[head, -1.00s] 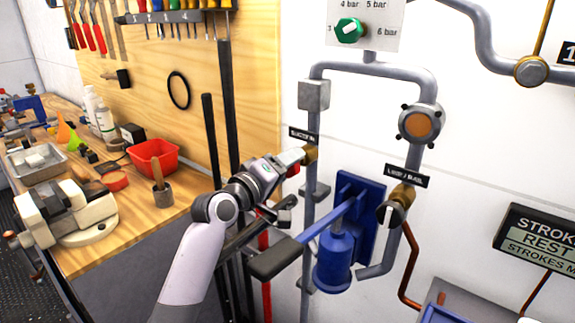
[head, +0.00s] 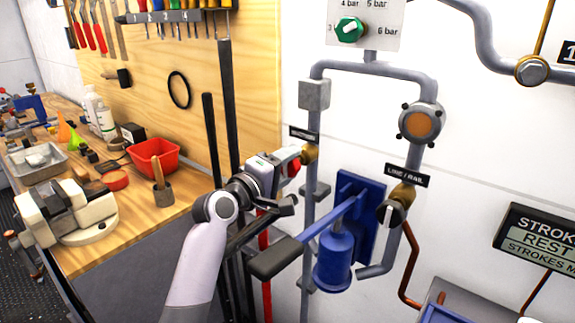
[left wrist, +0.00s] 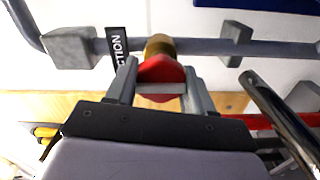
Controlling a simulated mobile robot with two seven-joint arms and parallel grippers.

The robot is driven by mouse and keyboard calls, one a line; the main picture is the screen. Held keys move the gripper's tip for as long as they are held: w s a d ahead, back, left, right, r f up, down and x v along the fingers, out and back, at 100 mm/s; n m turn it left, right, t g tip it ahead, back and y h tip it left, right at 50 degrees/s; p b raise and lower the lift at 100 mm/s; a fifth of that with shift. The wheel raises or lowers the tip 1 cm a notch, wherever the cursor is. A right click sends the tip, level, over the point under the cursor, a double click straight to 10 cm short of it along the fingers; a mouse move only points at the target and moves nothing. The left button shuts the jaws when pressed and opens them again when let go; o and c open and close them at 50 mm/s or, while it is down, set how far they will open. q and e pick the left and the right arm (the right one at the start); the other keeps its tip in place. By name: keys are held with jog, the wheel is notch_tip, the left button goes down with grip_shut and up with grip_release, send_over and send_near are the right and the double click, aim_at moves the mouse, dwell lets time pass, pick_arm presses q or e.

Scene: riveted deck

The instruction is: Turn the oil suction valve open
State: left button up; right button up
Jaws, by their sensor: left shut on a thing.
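The suction valve is on the left vertical pipe, with a brass body (head: 309,153) and a red handle (head: 293,166). A black label (head: 304,134) sits just above it; in the left wrist view the letters "CTION" show on the label (left wrist: 117,45). My left gripper (head: 284,164) is at the valve, shut on the red handle. In the left wrist view the red handle (left wrist: 162,72) lies between the two fingers (left wrist: 160,88), in front of the brass body (left wrist: 159,46). My right gripper is not in view.
A blue hand pump (head: 335,252) with a long black-gripped lever (head: 277,258) stands right of and below the valve. The line/rail valve (head: 402,194) is further right. A workbench (head: 105,245) with a vise and red bin (head: 155,158) is at left.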

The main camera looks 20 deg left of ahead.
pick_arm(q)
jog(key=o, duration=1)
jog(key=v, duration=0.7)
jog(key=shift+b, duration=0.45)
jog(key=shift+s, duration=0.1)
